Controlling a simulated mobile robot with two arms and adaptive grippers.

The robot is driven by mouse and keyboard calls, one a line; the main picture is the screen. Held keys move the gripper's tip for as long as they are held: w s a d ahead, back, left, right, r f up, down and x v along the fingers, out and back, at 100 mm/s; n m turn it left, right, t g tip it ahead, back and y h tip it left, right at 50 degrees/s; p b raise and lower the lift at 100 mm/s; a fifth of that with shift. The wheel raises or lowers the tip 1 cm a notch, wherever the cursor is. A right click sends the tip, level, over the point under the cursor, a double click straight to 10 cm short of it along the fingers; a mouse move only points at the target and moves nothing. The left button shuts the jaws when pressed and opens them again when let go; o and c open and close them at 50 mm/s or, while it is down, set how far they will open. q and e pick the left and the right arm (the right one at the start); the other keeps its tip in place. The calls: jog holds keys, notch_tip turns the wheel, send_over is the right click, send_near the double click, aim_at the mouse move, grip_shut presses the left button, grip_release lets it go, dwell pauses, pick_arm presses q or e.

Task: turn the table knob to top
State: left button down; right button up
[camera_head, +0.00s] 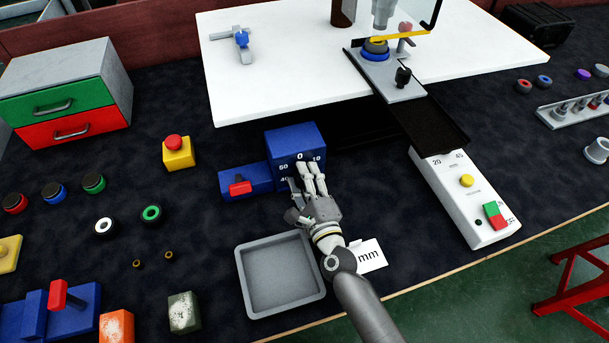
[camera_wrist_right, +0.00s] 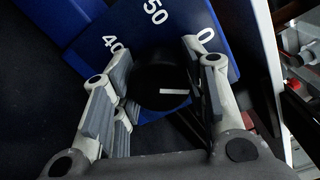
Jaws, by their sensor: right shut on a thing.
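A blue box (camera_head: 295,143) with white numbers on its face stands in the middle of the table, with 0 at the top of its dial. Its round black knob (camera_wrist_right: 158,75) shows in the wrist view, with a short white mark on it. In the wrist view this mark lies level, on the knob's near right part. My right gripper (camera_head: 309,172) reaches the front of the box and hides the knob in the head view. In the wrist view its two fingers (camera_wrist_right: 160,60) are on either side of the knob, shut on it. My left gripper is out of view.
A blue base with a red handle (camera_head: 240,187) is left of the box. A grey tray (camera_head: 243,278) lies close in front, left of my right arm. A white control panel (camera_head: 450,205) is to the right. A white table (camera_head: 300,70) stands behind.

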jog(key=n+p, duration=0.1)
jog(key=n, duration=0.3)
jog(key=shift+n, duration=0.3)
jog(key=shift+f+n+p, duration=0.1)
jog(key=shift+n+p, duration=0.6)
jog(key=shift+n, duration=0.7)
jog(key=o, duration=1)
jog(key=shift+o, duration=0.2)
jog(key=shift+s, duration=0.1)
jog(key=v, duration=1.2)
